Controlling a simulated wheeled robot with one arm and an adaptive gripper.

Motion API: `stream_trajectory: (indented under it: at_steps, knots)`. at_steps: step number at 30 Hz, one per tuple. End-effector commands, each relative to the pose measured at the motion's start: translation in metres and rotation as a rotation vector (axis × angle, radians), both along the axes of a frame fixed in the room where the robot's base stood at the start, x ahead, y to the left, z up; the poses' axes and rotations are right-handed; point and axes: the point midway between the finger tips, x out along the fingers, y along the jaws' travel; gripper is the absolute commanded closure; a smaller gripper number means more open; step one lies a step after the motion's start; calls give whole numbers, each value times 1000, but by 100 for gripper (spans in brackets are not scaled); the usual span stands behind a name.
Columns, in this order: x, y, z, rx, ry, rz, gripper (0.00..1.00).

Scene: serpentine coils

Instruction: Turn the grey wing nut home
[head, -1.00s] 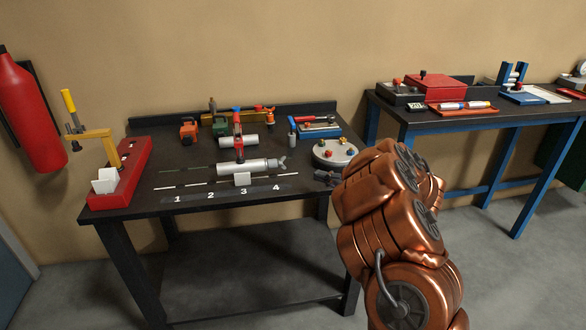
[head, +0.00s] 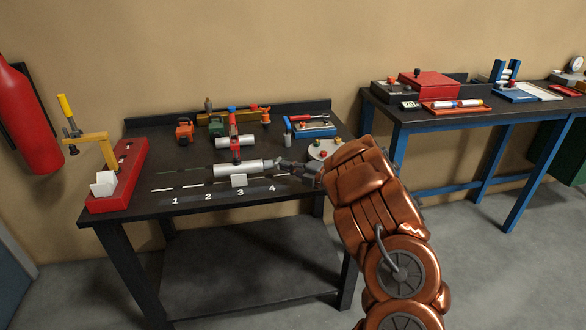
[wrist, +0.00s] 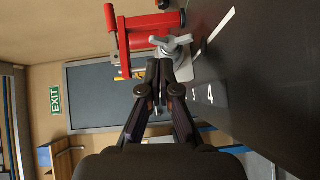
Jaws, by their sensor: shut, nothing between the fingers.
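In the head view my gripper (head: 290,165) reaches in from the right at the cylinder's right end and partly hides the nut.
A red stand with a yellow-handled lever (head: 120,180) is at the bench's left. A numbered strip (head: 225,195) runs along the front. A blue-legged table (head: 480,125) stands right.

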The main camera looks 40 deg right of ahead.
Motion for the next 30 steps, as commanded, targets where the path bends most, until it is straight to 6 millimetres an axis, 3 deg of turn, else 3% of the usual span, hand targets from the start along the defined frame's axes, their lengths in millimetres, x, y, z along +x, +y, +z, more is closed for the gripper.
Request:
stream_trajectory:
  at_steps: [9,30]
  knots:
    - [15,-6,0,1,-3,2,100]
    - [21,2,1,17,44,14,100]
